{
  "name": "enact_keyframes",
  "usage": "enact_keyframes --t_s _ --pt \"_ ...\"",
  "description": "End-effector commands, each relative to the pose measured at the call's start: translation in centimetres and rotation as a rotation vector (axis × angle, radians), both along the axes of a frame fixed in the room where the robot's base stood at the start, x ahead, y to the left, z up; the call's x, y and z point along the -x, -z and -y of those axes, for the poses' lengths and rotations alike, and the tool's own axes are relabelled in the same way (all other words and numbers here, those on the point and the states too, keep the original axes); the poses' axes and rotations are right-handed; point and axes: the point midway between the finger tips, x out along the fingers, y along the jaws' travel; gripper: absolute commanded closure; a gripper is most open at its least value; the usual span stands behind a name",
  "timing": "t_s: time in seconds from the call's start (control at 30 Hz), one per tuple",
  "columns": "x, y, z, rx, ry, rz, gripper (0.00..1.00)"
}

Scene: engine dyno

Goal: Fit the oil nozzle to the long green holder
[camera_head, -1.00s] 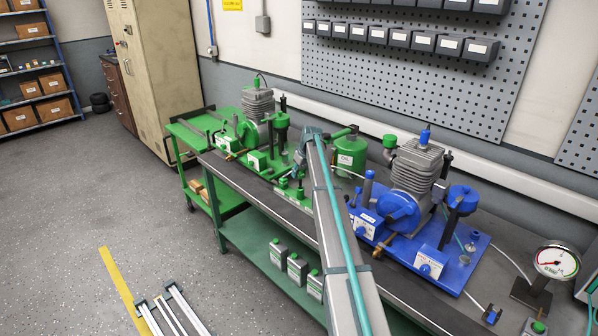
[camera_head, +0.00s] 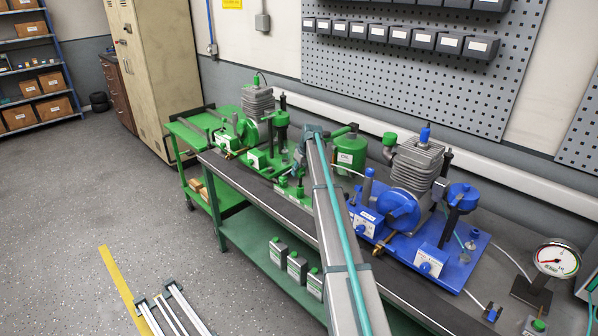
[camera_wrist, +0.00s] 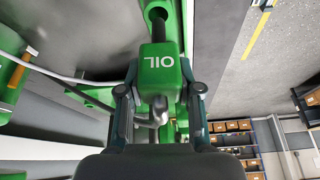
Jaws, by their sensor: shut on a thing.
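The oil nozzle (camera_wrist: 160,72) is a green block marked OIL, with a black tip pointing up in the wrist view and a grey hooked lever below. My gripper (camera_wrist: 159,92) is shut on its sides. A green rounded part (camera_wrist: 149,8) is at the top of the wrist view, by the black tip; I cannot tell whether they touch. In the head view, a long low green holder (camera_head: 291,189) with upright pegs lies on the bench, left of my arm. My arm's end is above and behind it, and my gripper is mostly hidden there.
A green engine stand (camera_head: 258,110) is at left, a green OIL can (camera_head: 349,157) just right of my arm's end, and a blue engine stand (camera_head: 415,170) further right. A grey hose (camera_wrist: 65,77) crosses the wrist view. Bottles (camera_head: 297,266) stand on the lower shelf.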

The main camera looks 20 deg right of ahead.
Motion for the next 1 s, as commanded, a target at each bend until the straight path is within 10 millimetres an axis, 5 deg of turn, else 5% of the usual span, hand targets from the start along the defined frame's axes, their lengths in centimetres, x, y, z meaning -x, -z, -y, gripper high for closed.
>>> enact_keyframes --t_s 1.0 --pt "0.0 1.3 0.0 0.000 0.000 0.000 1.00"
